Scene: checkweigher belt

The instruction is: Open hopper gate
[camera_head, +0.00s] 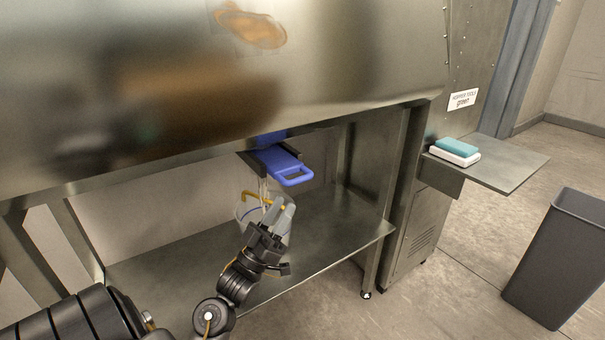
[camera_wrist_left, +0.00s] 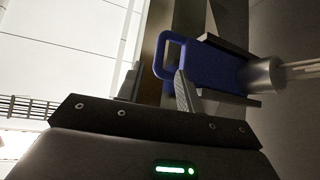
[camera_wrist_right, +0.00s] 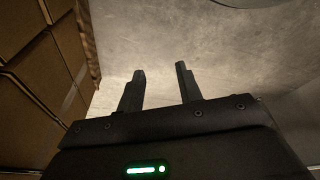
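The hopper gate is a blue sliding plate (camera_head: 280,162) with a looped handle (camera_head: 296,176), sticking out below the steel hopper (camera_head: 330,60). In the left wrist view the blue handle (camera_wrist_left: 166,60) is beyond my fingers, and one finger overlaps its edge. Contact cannot be told. My left gripper (camera_head: 281,207) is below the handle in the head view, with its fingers apart and nothing between them. My right gripper (camera_wrist_right: 160,70) is open and empty above the floor, and is out of the head view.
A clear container with a yellow handle (camera_head: 262,199) is under the gate, partly hidden by my left gripper. A steel shelf (camera_head: 340,235) runs below. At right are a side shelf (camera_head: 513,168) with a teal and white block (camera_head: 456,150) and a grey bin (camera_head: 560,260).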

